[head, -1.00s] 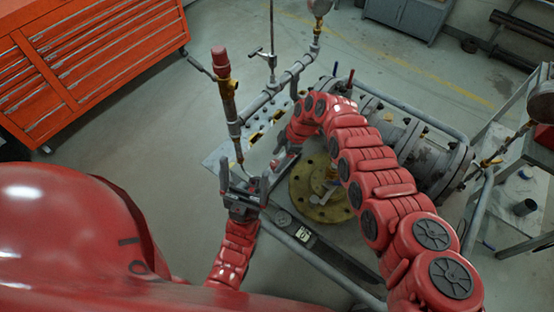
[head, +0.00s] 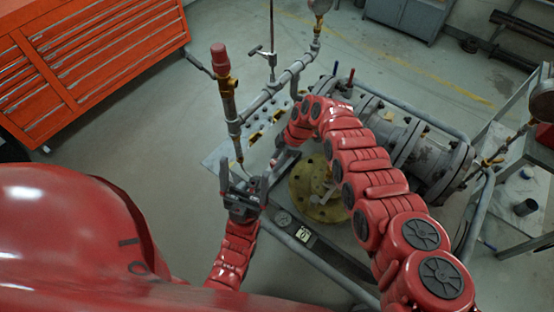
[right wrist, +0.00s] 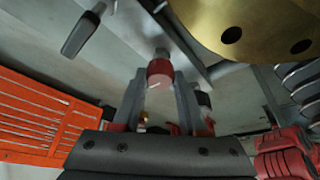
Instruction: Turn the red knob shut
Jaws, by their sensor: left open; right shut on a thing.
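The red knob (right wrist: 160,72) shows in the right wrist view as a short red cylinder on a grey stem. It sits between the two grey fingers of my right gripper (right wrist: 158,95), which is shut on it. In the head view my right gripper (head: 277,162) is small and partly hidden by its own wrist, left of the brass flange, and I cannot make out the knob there. My left gripper (head: 243,185) is open and empty, just left of my right gripper, with its fingers pointing up in the picture.
A round brass flange (head: 308,196) lies on the bench beside my right arm. An upright pipe with a red top (head: 219,56) stands behind my left gripper. A dark lever handle (right wrist: 82,34) shows near the knob. An orange tool cabinet (head: 95,60) stands at upper left.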

